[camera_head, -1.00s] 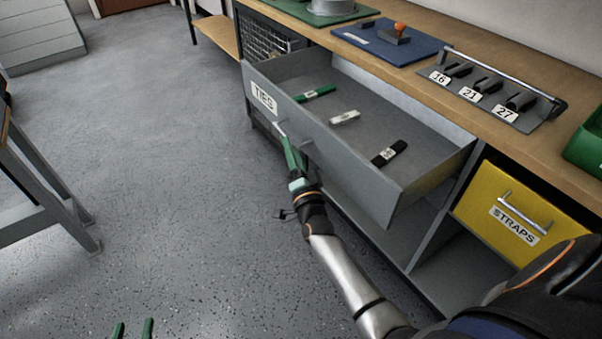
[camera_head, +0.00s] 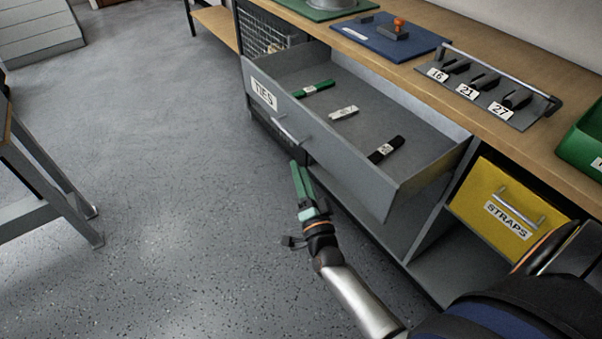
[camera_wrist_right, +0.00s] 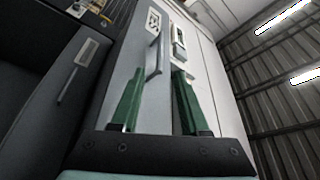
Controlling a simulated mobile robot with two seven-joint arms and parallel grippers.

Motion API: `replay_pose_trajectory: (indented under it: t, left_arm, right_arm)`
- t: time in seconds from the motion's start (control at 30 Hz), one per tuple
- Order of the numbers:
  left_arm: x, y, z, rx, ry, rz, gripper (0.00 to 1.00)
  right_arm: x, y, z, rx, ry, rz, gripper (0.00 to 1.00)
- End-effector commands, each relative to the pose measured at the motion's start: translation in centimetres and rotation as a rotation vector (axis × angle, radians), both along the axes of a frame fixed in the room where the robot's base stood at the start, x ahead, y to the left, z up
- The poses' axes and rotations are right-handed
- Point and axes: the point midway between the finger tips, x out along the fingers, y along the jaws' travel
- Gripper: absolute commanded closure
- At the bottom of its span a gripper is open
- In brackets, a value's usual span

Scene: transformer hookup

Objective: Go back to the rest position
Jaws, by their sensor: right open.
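My right gripper (camera_head: 301,179) has green fingers and is in front of the open grey TIES drawer (camera_head: 340,165), apart from its handle (camera_head: 287,130). In the right wrist view its two fingers (camera_wrist_right: 155,102) are spread with nothing between them. The drawer front and handle (camera_wrist_right: 155,55) show beyond the fingers. The drawer is pulled out and holds a green bundle (camera_head: 314,89), a white one (camera_head: 344,112) and a black one (camera_head: 386,149). My left gripper does not show in the head view now.
A shut yellow STRAPS drawer (camera_head: 505,208) is at the right under the wooden worktop (camera_head: 440,95). A rack (camera_head: 492,92) marked 16, 21 and 27, a blue mat (camera_head: 372,44) and a green bin (camera_head: 583,145) stand on top. Open floor (camera_head: 180,200) lies to the left.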

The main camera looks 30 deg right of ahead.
Motion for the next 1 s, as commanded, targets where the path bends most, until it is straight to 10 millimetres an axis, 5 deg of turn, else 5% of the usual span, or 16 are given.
replay_pose_trajectory:
  t: [0.3,0.47,0.7,1.0]
  left_arm:
    - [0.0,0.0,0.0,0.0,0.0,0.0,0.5]
    - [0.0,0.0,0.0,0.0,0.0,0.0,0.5]
    - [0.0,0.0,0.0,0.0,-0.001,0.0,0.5]
    - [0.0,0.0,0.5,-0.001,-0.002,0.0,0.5]
  right_arm:
    - [-0.1,0.2,-0.1,-0.008,0.01,0.006,0.55]
    - [-1.5,2.5,-1.9,-0.134,0.139,0.103,0.55]
    - [-9.4,9.5,-7.7,-0.568,0.532,0.425,0.55]
    - [-21.4,13.1,-11.2,-0.999,0.873,0.768,0.55]
